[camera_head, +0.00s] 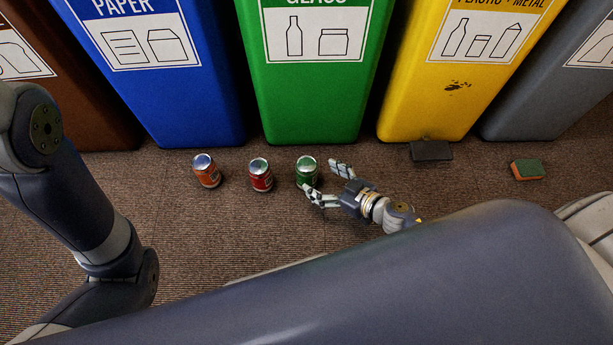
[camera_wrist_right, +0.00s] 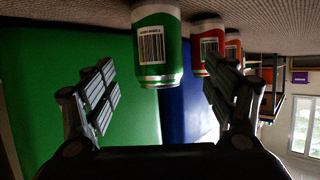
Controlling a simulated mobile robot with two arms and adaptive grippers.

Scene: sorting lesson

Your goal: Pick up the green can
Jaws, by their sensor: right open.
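The green can (camera_head: 306,171) stands upright on the carpet in front of the green bin. My right gripper (camera_head: 325,182) is open beside it, with its fingers spread toward the can's right side. In the right wrist view the green can (camera_wrist_right: 157,50) shows ahead between the two open fingers of the right gripper (camera_wrist_right: 160,95), with nothing held. I cannot tell whether a fingertip touches the can. My left arm comes in at the left of the head view, but its gripper is out of view.
A red can (camera_head: 261,175) and an orange can (camera_head: 206,170) stand to the left. Blue (camera_head: 190,110), green (camera_head: 310,110) and yellow (camera_head: 430,110) bins stand behind. A sponge (camera_head: 528,169) lies at right. Carpet in front of the cans is clear.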

